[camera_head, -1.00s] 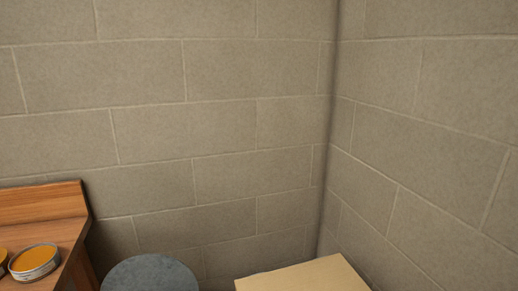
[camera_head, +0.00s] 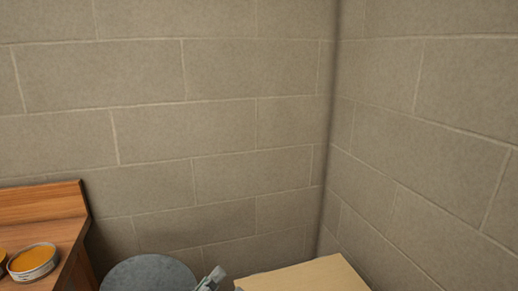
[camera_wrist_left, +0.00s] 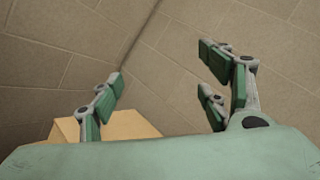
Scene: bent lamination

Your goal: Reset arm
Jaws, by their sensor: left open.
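My left gripper (camera_wrist_left: 160,90) is open and empty in the left wrist view, its green and grey fingers spread wide apart. Behind them are the block walls and a tan box. In the head view, a small grey part of a gripper (camera_head: 212,278) shows at the bottom edge, between a round grey top and the tan box; the rest is below the frame. My right gripper is not seen in either view.
A wooden bench (camera_head: 50,210) with tins of orange contents (camera_head: 34,257) stands at the left. A round grey top (camera_head: 150,274) and a tan box (camera_head: 305,277) stand along the bottom. Block walls (camera_head: 220,130) meet in a corner behind them.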

